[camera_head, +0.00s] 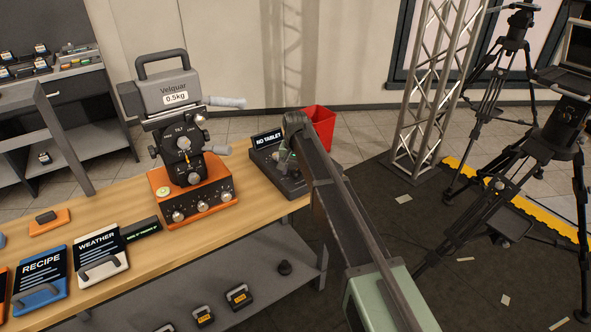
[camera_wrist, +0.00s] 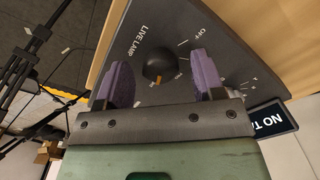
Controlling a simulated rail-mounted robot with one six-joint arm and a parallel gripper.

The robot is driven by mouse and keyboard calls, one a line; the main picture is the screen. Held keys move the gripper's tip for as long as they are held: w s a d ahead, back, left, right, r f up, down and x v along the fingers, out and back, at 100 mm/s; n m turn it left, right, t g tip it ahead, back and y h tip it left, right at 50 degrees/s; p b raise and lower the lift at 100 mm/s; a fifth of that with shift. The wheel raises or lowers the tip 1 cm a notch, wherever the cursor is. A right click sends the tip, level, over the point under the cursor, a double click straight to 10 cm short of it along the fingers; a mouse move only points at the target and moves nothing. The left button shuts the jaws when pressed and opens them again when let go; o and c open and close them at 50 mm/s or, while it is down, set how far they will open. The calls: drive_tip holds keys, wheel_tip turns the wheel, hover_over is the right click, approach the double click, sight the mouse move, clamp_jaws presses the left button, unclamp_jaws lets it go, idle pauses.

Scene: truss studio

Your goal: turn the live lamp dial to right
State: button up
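The live lamp dial (camera_wrist: 159,63) is a dark round knob on a grey panel (camera_wrist: 215,35) in the wrist view. Its orange mark points toward the bottom of that picture. The panel bears the words "LIVE LAMP" to the left of the dial and "OFF" to the upper right. My gripper (camera_wrist: 160,62) is open, with one purple finger on each side of the dial and visible gaps between. In the head view the dark panel (camera_head: 294,187) stands at the table's right end. There my arm hides the dial and most of my gripper.
A "NO TABLET" sign (camera_head: 267,139) stands at the panel's back edge. An orange box (camera_head: 208,204) with knobs and a camera head (camera_head: 172,95) stand left of it on the wooden table (camera_head: 165,255). A red bin (camera_head: 320,124) is behind. Tripods and a truss (camera_head: 435,75) stand right.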

sight(296, 171)
wheel_tip(296, 171, up, 11)
drive_tip(key=p, duration=1)
drive_tip(key=shift+p, duration=0.4)
drive_tip(key=shift+f, duration=0.1)
drive_tip(key=s+d, duration=1.1)
drive_tip(key=s, duration=0.5)
drive_tip(key=s+d+n, duration=0.1)
drive_tip(key=s+d, duration=1.1)
drive_tip(key=s, duration=0.5)
drive_tip(key=shift+s+n, duration=0.15)
drive_tip(key=shift+n, duration=0.15)
drive_tip(key=shift+c, duration=0.2)
